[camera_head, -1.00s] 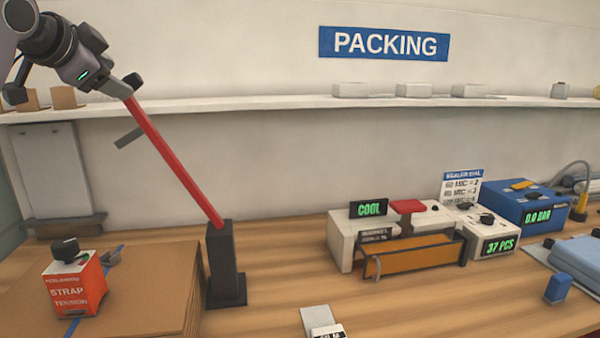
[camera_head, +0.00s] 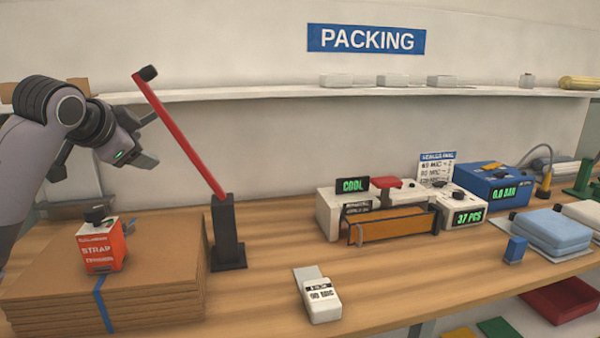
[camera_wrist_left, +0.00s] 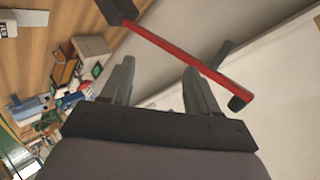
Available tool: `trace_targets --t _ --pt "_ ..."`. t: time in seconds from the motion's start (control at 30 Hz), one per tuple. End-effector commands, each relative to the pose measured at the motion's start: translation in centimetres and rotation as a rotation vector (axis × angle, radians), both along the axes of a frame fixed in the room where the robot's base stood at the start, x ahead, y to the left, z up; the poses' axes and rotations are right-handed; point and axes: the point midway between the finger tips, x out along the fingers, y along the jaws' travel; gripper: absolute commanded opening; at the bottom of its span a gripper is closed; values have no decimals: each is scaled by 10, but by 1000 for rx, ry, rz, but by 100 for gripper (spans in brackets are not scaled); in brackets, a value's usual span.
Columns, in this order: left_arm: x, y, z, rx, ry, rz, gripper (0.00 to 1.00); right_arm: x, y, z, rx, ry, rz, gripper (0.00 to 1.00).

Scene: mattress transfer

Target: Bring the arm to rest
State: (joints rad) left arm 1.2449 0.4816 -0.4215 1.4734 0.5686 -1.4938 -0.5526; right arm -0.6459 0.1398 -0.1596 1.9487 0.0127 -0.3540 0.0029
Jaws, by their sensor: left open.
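My left gripper (camera_head: 146,140) is in the air at the left of the head view, above the cardboard stack and left of the red lever. In the left wrist view its two fingers (camera_wrist_left: 160,88) stand apart with nothing between them. The red lever (camera_head: 180,138) leans up and left from its black post (camera_head: 227,232) and ends in a black knob (camera_head: 148,73). The lever also crosses beyond the fingers in the left wrist view (camera_wrist_left: 185,58), and the gripper is apart from it. My right gripper is not in view.
An orange strap tension box (camera_head: 100,248) sits on the cardboard stack (camera_head: 150,295). A sealer with an orange front (camera_head: 395,226), a blue gauge box (camera_head: 490,185) and folded blue pads (camera_head: 550,230) stand to the right. A shelf (camera_head: 270,95) runs along the wall. The bench's front middle holds a small white device (camera_head: 320,300).

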Motion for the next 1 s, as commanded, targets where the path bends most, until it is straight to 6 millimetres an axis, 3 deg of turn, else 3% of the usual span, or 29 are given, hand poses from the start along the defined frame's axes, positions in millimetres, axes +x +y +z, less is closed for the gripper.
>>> trace_targets --t 0.03,0.2,0.5,0.8,1.0 --pt "-2 -9 -29 -8 32 -5 60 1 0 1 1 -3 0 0" --pt "-19 -33 -110 -46 120 0 60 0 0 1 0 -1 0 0" --pt "-79 -64 -235 -139 266 41 60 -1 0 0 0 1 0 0" --pt "-168 -80 -329 -246 411 137 60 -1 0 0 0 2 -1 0" --pt "-235 -82 -372 -317 502 236 60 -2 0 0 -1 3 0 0"
